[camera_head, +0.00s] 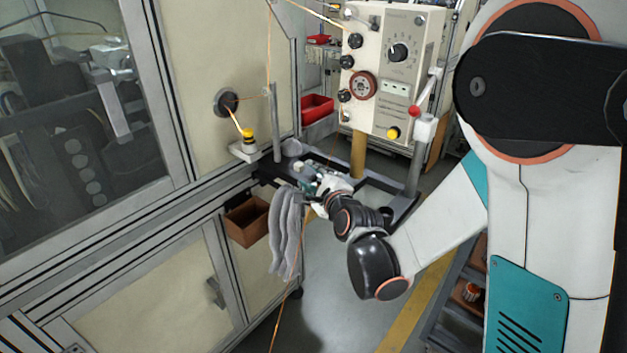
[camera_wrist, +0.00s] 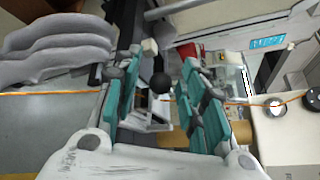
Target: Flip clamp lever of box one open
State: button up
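My gripper (camera_head: 314,184) is low over the dark tray shelf (camera_head: 345,183), below the beige control box (camera_head: 385,70). In the wrist view its teal fingers (camera_wrist: 162,75) are spread apart. A black ball knob (camera_wrist: 161,83) shows in the gap between them; I cannot tell whether either finger touches it. It may be the clamp lever's knob, but its stem and base are hidden. In the head view the gripper and wrist cover this spot. A red-tipped lever (camera_head: 415,111) is on the right side of the control box. No label marks box one.
Grey gloves (camera_head: 286,232) hang at the shelf's front and show in the wrist view (camera_wrist: 55,45). An orange wire (camera_wrist: 55,94) crosses there. A brown bin (camera_head: 247,220) is on the machine front. Metal posts (camera_head: 277,125) rise by the shelf. A red bin (camera_head: 316,108) is behind.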

jog(key=shift+w, duration=0.1)
grip_shut()
jog(key=shift+r, duration=0.15)
jog(key=shift+w+d+r+m+g+p, duration=0.15)
jog(key=shift+r+m+g+p, duration=0.25)
jog(key=shift+p, duration=0.2)
jog(key=shift+w+d+r+m+g+p, duration=0.1)
jog(key=shift+r+m+g+p, duration=0.25)
jog(key=shift+p, duration=0.25)
jog(key=shift+w+d+r+m+g+y+p, duration=0.25)
jog(key=shift+r+m+g+p, duration=0.1)
jog(key=shift+r+m+p, duration=0.15)
jog(key=shift+w+d+r+m+g+y+p, duration=0.15)
jog(key=shift+r+m+g+y+p, duration=0.1)
jog(key=shift+r+m+g+p, duration=0.15)
jog(key=shift+w+d+r+m+g+y+p, duration=0.55)
jog(key=shift+m+g+p, duration=0.2)
jog(key=shift+m, duration=0.2)
jog(key=shift+w+d+r+m+g+y, duration=0.3)
jog(key=shift+w+d+m+g+y, duration=0.2)
jog(key=shift+m, duration=0.1)
